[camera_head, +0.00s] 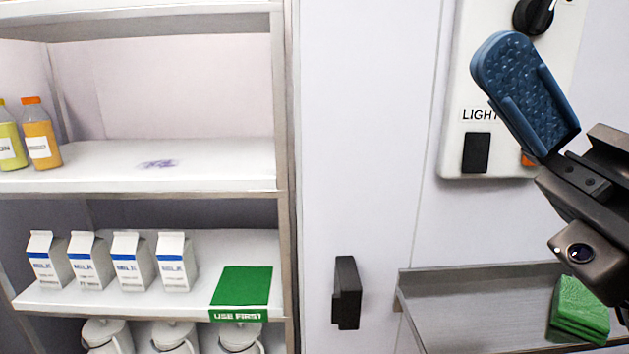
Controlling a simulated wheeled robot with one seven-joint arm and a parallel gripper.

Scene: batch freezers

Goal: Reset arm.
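My gripper (552,200) is at the right edge, partly cut off by the frame. One blue finger (525,92) with a textured face points up and left, in front of the light switch panel. The rest of my arm is out of view.
At left, shelves (284,110) hold bottles (40,135), milk cartons (178,262) and white jugs (172,338). A green "USE FIRST" mat (242,287) lies bare. A black handle (346,292) projects from the white panel. A metal tray-like ledge (470,300) is below the switch panel (455,130).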

